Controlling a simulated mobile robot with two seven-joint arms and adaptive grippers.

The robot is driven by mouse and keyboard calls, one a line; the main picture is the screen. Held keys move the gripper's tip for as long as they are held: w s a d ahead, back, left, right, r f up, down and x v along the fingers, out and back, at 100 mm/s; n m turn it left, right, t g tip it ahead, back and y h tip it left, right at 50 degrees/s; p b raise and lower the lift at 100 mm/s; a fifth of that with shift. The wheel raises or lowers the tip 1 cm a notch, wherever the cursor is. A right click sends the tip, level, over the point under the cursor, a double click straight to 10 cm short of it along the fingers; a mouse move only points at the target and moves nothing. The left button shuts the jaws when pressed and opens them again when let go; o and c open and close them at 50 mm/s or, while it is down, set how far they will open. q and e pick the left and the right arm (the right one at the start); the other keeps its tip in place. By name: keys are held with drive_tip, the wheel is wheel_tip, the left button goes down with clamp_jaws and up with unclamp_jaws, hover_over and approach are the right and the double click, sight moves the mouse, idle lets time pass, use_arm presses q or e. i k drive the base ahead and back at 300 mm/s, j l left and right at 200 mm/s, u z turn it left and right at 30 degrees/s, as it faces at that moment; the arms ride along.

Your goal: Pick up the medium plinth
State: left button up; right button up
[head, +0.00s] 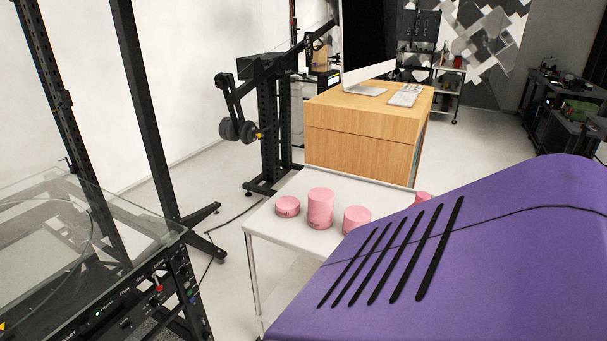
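Pink round plinths of differing heights stand upright on a small white table. A low plinth (288,207) is at the left and a tall plinth (320,209) stands beside it. A plinth of in-between height (357,220) is to the right of the tall one and looks like the medium plinth; its lower right part is hidden. Another pink plinth (422,198) shows only its top part further right, so its height cannot be told. Neither of my grippers is in view.
The white table (270,223) has a bare left front corner. A purple slotted form in the foreground covers its right side. A wooden desk (362,135) stands behind. A black stand (270,120) is behind left, and a glass-topped black unit (75,240) at the left.

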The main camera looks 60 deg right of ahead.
sight(355, 216)
drive_tip(key=i+j+z, duration=0.1)
drive_tip(key=j, duration=0.2)
drive_tip(key=i+j+z, duration=0.1)
drive_tip(key=j, duration=0.2)
drive_tip(key=i+j+z, duration=0.15)
drive_tip(key=j, duration=0.2)
drive_tip(key=z, duration=2.15)
